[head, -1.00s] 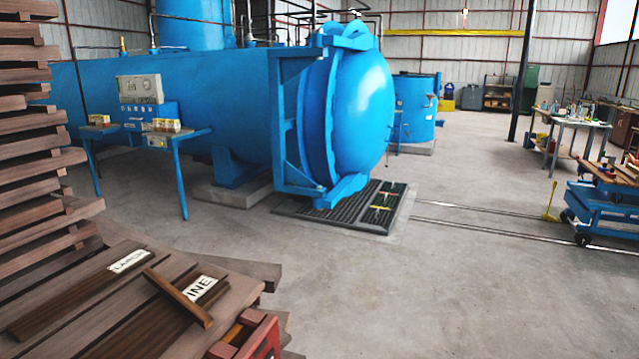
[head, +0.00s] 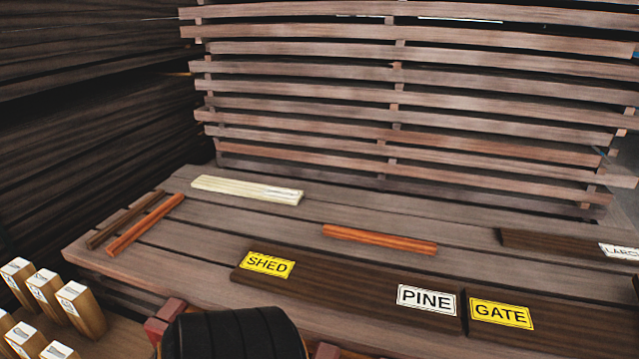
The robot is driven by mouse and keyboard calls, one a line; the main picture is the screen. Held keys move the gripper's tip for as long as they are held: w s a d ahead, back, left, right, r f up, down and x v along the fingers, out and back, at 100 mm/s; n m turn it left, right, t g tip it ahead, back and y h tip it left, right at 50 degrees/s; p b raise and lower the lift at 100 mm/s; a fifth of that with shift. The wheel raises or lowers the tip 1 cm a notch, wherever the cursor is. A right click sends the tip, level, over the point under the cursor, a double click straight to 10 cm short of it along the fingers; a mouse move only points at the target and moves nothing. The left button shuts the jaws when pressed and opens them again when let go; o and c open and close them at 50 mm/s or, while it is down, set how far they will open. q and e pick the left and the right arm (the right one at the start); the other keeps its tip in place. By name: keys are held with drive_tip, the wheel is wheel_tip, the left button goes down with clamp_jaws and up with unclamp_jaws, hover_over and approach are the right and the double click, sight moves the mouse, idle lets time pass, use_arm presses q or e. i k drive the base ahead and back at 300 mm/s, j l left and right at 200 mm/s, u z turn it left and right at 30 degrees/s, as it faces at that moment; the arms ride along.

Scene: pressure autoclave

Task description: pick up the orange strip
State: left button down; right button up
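Two orange-brown strips lie flat on the slatted plank surface (head: 330,208). One orange strip (head: 145,224) is at the left, slanted, beside a dark brown strip (head: 124,220). The other orange strip (head: 380,239) lies near the middle, behind the dark boards with labels. Neither strip is held or covered. Neither of my grippers shows in the head view.
Dark boards carry yellow SHED (head: 267,264) and GATE (head: 501,314) labels and a white PINE label (head: 427,300). Pale strips (head: 247,189) lie behind. Stacked planks (head: 400,95) rise at the back. Several wooden blocks (head: 85,310) stand front left. A black rounded object (head: 235,335) is at the front.

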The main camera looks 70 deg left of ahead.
sight(342, 233)
drive_tip(key=k+u, duration=0.1)
drive_tip(key=u, duration=1.6)
